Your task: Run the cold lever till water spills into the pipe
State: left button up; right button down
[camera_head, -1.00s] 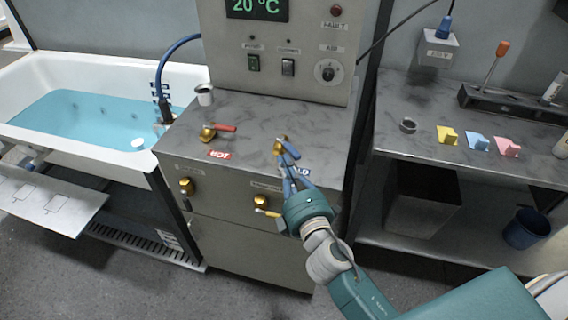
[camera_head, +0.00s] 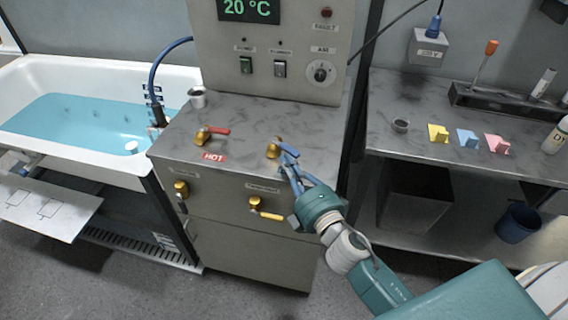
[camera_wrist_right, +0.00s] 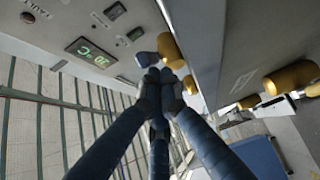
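The cold lever (camera_head: 290,151) is a blue handle on a brass valve (camera_head: 273,150) at the right of the grey cabinet top. Its blue end (camera_wrist_right: 146,59) and brass body (camera_wrist_right: 171,48) show in the right wrist view, just past my fingertips. My right gripper (camera_head: 285,167) is at the lever, on its near side. In the wrist view its blue fingers (camera_wrist_right: 161,86) meet at the tips; I see no lever between them. Contact with the lever cannot be told. I see no running water. My left gripper is not in view.
A red-handled hot valve (camera_head: 204,136) stands left on the cabinet top (camera_head: 240,115), behind a HOT label. Brass outlets (camera_head: 256,203) and (camera_head: 181,188) are on its front. A water-filled bathtub (camera_head: 35,75) is at left. A side bench (camera_head: 390,105) with coloured blocks is at right.

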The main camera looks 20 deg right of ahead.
jog(key=shift+w+d, duration=0.2)
jog(key=shift+d, duration=0.65)
jog(key=shift+w+d, duration=0.2)
jog(key=shift+d, duration=0.6)
